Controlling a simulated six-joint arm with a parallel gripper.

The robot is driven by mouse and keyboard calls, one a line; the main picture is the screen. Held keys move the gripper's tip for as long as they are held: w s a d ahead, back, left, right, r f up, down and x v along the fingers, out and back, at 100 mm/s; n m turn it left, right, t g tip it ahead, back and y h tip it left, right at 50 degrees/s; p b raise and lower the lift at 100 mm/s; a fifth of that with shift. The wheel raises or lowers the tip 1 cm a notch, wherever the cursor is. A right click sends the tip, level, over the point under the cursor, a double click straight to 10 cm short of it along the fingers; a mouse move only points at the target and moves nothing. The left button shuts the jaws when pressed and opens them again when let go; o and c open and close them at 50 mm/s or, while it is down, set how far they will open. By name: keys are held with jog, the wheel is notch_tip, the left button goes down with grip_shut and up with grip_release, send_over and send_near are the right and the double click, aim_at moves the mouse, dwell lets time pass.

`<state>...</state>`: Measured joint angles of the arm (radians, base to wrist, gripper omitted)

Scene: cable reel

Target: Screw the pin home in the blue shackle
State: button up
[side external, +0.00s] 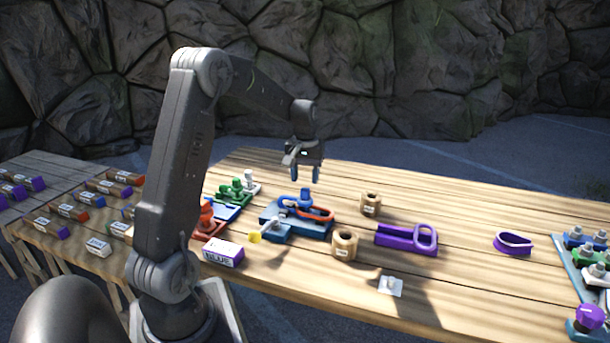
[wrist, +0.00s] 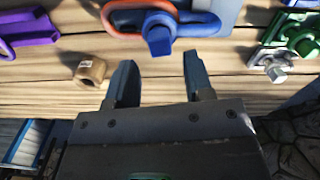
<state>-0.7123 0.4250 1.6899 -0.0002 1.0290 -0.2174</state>
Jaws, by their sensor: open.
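The blue shackle (side external: 288,202) lies on a blue block (side external: 285,231) mid-table, with an orange ring (side external: 325,214) linked to it. The pin's blue square-looking head (side external: 305,194) stands up from the shackle. In the wrist view, the pin head (wrist: 158,41) is near the top centre, with the shackle (wrist: 203,27) and the orange ring (wrist: 112,25) beside it. How far the pin is screwed in cannot be told. My gripper (side external: 305,176) is open and empty above the pin head. In the wrist view, its fingers (wrist: 158,80) are apart, with bare planks between them.
Two tan cylinders (side external: 345,244) (side external: 371,202) stand right of the block. A purple holder (side external: 400,239) and purple loop (side external: 513,243) lie further right. A green fixture (side external: 236,188) is at left, and a "BLUE" box (side external: 222,252) at front.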

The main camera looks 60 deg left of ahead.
aim_at(305, 189)
jog(key=shift+f, duration=2.25)
grip_shut()
jog(key=m, duration=0.5)
jog(key=shift+m, duration=0.4)
jog(key=m, duration=1.1)
jog(key=shift+f+m, duration=0.1)
jog(key=shift+m, duration=0.3)
jog(key=m, duration=0.6)
jog(key=shift+m, duration=0.4)
